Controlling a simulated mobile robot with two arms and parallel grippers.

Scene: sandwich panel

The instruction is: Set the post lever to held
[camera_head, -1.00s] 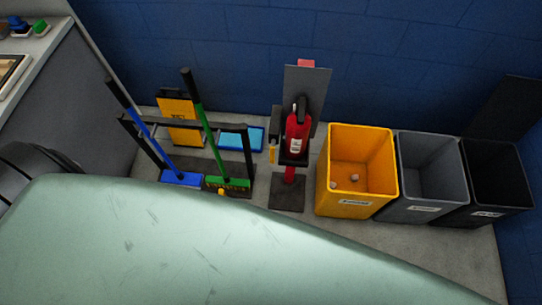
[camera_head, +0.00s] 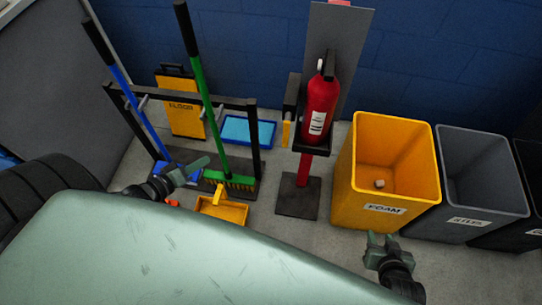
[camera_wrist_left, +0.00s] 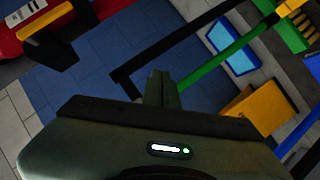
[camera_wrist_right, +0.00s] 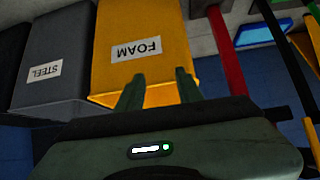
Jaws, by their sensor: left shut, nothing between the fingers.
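The post (camera_head: 303,180) is red with a dark base plate and a grey back panel. It carries a red fire extinguisher (camera_head: 319,105) in a dark bracket. A yellow-ended lever (camera_head: 286,133) hangs down at the bracket's left side; its setting is not readable. In the left wrist view a yellow bar (camera_wrist_left: 46,20) lies beside the red extinguisher (camera_wrist_left: 15,22). My left gripper (camera_head: 205,162) is shut and empty, left of the post, in front of the broom rack. My right gripper (camera_head: 379,243) is open and empty, in front of the yellow bin, with fingers apart in the right wrist view (camera_wrist_right: 158,88).
A yellow FOAM bin (camera_head: 384,209), a grey bin (camera_head: 475,214) and a black bin stand right of the post. A rack (camera_head: 255,142) with a blue and a green broom (camera_head: 207,105) stands left, with a yellow dustpan (camera_head: 222,210) before it. Floor shows between rack and post.

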